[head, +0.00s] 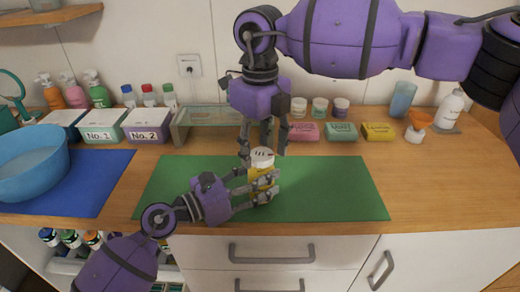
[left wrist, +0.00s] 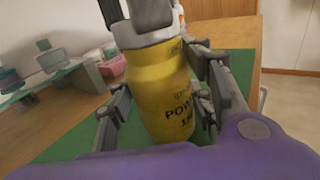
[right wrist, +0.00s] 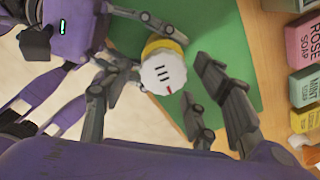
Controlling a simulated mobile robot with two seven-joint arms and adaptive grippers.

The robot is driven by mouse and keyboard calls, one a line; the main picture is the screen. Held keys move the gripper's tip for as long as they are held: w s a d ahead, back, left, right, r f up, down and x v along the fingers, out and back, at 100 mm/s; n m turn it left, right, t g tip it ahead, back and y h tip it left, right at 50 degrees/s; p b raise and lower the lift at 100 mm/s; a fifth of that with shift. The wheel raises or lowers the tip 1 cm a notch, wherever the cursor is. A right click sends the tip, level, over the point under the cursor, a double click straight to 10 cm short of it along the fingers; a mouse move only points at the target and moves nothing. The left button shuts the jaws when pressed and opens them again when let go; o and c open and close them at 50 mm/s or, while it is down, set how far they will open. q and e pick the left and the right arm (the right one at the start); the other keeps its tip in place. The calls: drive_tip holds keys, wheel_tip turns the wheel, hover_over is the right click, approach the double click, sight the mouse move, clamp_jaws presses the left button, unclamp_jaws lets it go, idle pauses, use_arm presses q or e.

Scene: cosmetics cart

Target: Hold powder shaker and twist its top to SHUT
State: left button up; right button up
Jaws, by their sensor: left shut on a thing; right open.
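The powder shaker (head: 260,176) has a yellow body and a white top (head: 262,157). It stands upright above the green mat (head: 335,190); I cannot tell if it touches it. My left gripper (head: 264,186) is shut around the yellow body, which fills the left wrist view (left wrist: 165,90). My right gripper (head: 265,152) points down from above, open, with its fingers on either side of the white top. In the right wrist view the top (right wrist: 163,73) shows black slots and a red mark, with visible gaps to the fingers.
A blue bowl (head: 30,165) sits on a blue mat (head: 100,185) at the left. Boxes No. 1 (head: 103,131) and No. 2 (head: 147,129), a glass shelf (head: 215,115), and several soap boxes (head: 341,131) line the back. The green mat's right half is clear.

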drive_tip(key=shift+f, duration=0.35)
drive_tip(key=shift+c, duration=0.5)
drive_tip(key=c, duration=1)
